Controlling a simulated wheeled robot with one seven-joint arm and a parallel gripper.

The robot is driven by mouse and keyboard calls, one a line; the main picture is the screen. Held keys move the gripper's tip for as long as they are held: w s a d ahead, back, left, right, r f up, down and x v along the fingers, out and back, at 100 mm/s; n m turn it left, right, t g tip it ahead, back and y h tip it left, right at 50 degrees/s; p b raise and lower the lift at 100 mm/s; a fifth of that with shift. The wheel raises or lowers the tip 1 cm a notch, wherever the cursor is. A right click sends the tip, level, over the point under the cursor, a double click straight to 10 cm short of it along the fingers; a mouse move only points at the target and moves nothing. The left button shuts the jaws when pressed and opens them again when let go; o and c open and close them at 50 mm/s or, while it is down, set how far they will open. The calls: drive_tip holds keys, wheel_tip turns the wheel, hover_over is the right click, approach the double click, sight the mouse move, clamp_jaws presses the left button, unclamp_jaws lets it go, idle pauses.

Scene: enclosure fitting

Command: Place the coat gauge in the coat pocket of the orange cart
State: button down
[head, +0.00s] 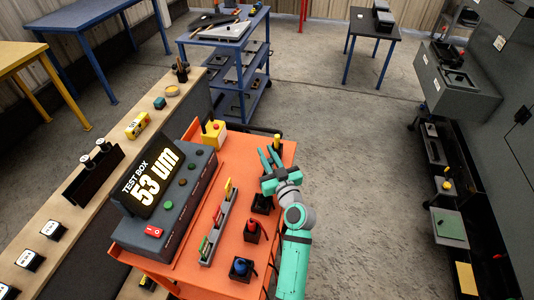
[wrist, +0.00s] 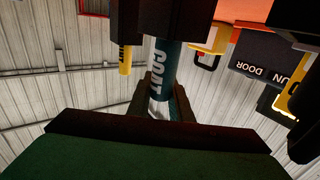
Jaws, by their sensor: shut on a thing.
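My gripper (head: 269,158) is above the far right part of the orange cart (head: 188,262) in the head view. In the wrist view my gripper (wrist: 160,108) is shut on the coat gauge (wrist: 161,65), a dark teal cylinder with white letters COAT. The gauge cannot be made out in the head view. Black holders stand along the cart's right side: one (head: 263,204) close below my gripper, one with a red-topped tool (head: 252,230), one with a blue-topped tool (head: 241,266). No label marks the coat pocket legibly.
A grey test box (head: 175,205) reading 53 um stands on the cart's left. A narrow rack (head: 216,229) of coloured items is beside it, and a yellow box (head: 213,136) is at the far end. A long bench (head: 95,193) lies left.

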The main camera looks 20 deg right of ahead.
drive_tip(key=shift+a, duration=0.15)
drive_tip(key=c, duration=2)
unclamp_jaws()
drive_tip(key=o, duration=0.4)
drive_tip(key=shift+r, duration=0.1)
drive_tip(key=s, duration=1.2)
drive_tip(key=shift+d, duration=0.3)
drive_tip(key=shift+d, duration=0.1)
